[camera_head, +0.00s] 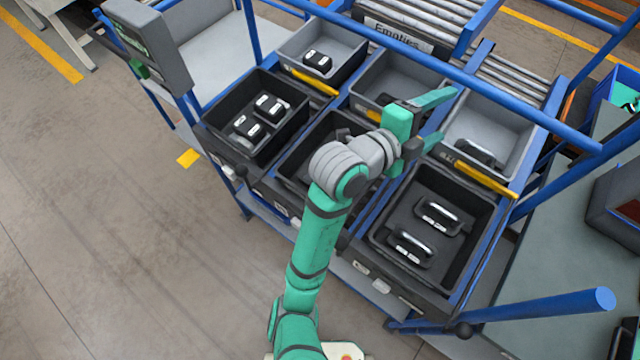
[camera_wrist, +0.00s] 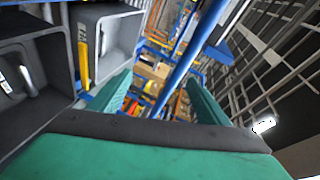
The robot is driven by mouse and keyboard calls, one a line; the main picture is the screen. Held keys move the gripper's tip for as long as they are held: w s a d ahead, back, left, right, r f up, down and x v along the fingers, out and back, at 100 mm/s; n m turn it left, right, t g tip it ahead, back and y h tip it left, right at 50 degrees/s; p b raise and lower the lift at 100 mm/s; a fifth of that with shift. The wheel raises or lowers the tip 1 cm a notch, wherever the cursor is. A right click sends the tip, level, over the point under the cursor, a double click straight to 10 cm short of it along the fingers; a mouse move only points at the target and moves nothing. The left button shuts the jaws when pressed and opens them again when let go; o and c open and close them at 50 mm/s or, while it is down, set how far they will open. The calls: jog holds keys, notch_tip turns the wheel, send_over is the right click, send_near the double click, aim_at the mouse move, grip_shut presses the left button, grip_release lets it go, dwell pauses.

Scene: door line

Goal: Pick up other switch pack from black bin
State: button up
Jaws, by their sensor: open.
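The left black bin (camera_head: 212,130) holds two black switch packs with pale labels. One switch pack (camera_head: 269,106) lies towards the back and the other (camera_head: 249,127) lies in front of it, to the left. My gripper (camera_head: 446,115) is open and empty, raised above the bins on the right side, far from these packs. Its two green fingers also show spread in the wrist view (camera_wrist: 155,95), with nothing between them. The middle black bin (camera_head: 290,160) is largely hidden by my arm. The switch packs are not visible in the wrist view.
The right black bin (camera_head: 459,282) holds two handle parts. A grey bin (camera_head: 283,50) behind the left black bin holds one similar black pack (camera_head: 317,61). Blue rails (camera_head: 400,68) cross above the bins, and a grey screen (camera_head: 150,45) stands at the left corner.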

jog(key=a+f+g+y, duration=0.3)
jog(key=a+f+y, duration=0.1)
jog(key=a+f, duration=0.3)
jog(key=a+f+g+y, duration=0.3)
jog(key=a+f+y, duration=0.1)
jog(key=a+f, duration=0.3)
jog(key=a+f+g+y, duration=0.2)
jog(key=a+f+y, duration=0.2)
jog(key=a+f, duration=0.3)
jog(key=shift+s+a+f+g+y, duration=0.15)
jog(key=shift+a+g, duration=0.05)
jog(key=shift+a, duration=0.2)
jog(key=shift+s+a+f+g+y, duration=0.1)
jog(key=shift+a+g+y, duration=0.1)
jog(key=shift+a, duration=0.2)
jog(key=shift+d+f, duration=0.2)
jog(key=shift+f, duration=1.15)
jog(key=shift+d+f, duration=0.2)
jog(key=shift+f, duration=1.1)
jog(key=c, duration=1.2)
